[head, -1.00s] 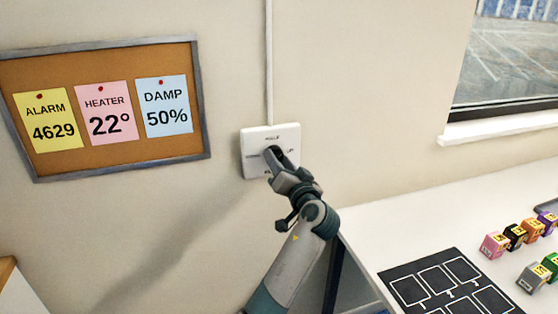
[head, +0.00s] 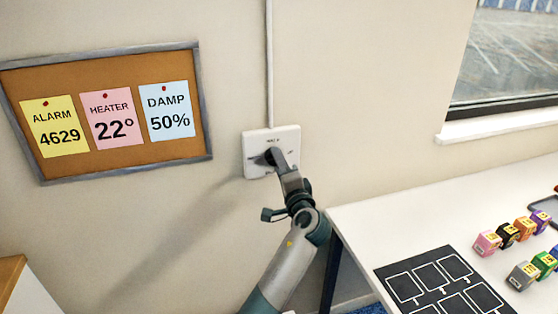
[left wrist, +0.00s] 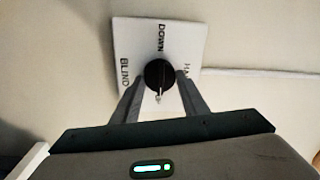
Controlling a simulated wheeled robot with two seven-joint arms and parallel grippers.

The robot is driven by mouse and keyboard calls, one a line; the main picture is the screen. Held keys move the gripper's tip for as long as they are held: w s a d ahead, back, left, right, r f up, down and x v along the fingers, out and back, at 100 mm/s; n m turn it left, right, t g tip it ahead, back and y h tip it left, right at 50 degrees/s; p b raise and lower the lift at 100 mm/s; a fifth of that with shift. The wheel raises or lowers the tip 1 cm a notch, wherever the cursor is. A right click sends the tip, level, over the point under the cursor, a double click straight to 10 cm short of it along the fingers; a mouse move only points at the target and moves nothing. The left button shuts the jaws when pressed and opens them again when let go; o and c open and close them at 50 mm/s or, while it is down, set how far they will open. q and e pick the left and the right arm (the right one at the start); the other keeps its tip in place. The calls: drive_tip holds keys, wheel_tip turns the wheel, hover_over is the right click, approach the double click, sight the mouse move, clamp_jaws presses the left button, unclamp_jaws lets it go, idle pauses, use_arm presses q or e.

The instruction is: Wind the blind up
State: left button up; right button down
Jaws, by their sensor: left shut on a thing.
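A white square switch plate (head: 254,168) is on the wall, right of the pinboard. It also fills the top middle of the left wrist view (left wrist: 128,35). There it reads DOWN at the top, BLIND at the left and a partly covered word starting HA at the right; its lower part is hidden. A round black knob (left wrist: 158,72) is at its middle, with a white mark on its lower side, away from DOWN. My left gripper (head: 274,157) is shut on the knob, one finger on each side. My right gripper is out of view. No blind shows at the window (head: 510,55).
A cable (head: 269,65) runs up the wall from the plate. The pinboard (head: 205,120) has three notes. A white table (head: 375,215) at the lower right bears a black outlined mat (head: 395,270) and several coloured cubes (head: 487,242).

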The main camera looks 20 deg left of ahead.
use_arm(q)
drive_tip(key=shift+r, duration=0.1)
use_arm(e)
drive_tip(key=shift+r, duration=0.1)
use_arm(q)
drive_tip(key=o, duration=1.1)
drive_tip(key=shift+c, duration=0.2)
drive_tip(key=shift+w, duration=0.1)
